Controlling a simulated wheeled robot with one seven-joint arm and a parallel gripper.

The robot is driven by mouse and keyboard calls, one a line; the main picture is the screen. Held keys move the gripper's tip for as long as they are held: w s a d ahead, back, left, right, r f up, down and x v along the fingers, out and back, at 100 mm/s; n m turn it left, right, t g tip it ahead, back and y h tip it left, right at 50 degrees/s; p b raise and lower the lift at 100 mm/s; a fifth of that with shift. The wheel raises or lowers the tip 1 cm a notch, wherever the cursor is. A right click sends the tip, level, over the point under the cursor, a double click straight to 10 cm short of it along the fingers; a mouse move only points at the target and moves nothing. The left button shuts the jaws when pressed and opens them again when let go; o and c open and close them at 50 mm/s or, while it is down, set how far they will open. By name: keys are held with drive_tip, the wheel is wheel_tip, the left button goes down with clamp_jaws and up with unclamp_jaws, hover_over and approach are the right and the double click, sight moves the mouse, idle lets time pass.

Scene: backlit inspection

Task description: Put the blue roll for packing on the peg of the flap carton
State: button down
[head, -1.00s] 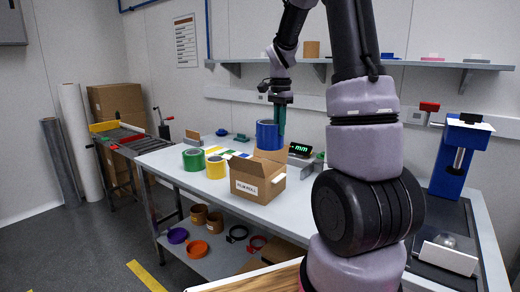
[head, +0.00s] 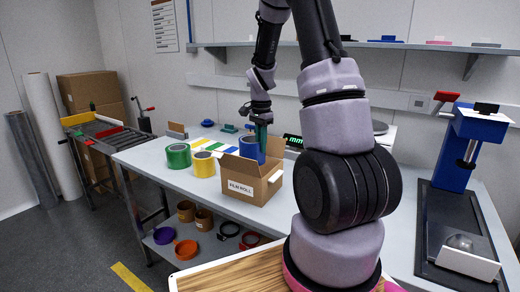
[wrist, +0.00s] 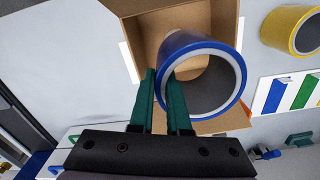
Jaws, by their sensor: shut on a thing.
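My gripper (head: 262,143) is shut on the wall of the blue roll (head: 248,147). In the wrist view one green finger is inside the bore of the blue roll (wrist: 233,70) and the other is outside it. The flap carton (head: 250,188), brown with a "FILM ROLL" label and open flaps, stands on the table. The wrist view looks into the carton (wrist: 135,45) past the roll.
A green roll (head: 178,156) and a yellow roll (head: 204,165) stand left of the carton on the table (head: 225,205). Striped cards lie behind them. A lit green display (head: 293,141) stands behind the carton. Several rolls sit on the lower shelf.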

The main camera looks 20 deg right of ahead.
sight(261, 164)
drive_tip(key=shift+f, duration=0.9)
drive_tip(key=shift+s+f, duration=0.1)
drive_tip(key=shift+f, duration=2.8)
drive_tip(key=shift+f, duration=1.9)
drive_tip(key=shift+f, duration=0.4)
drive_tip(key=c, duration=0.8)
unclamp_jaws()
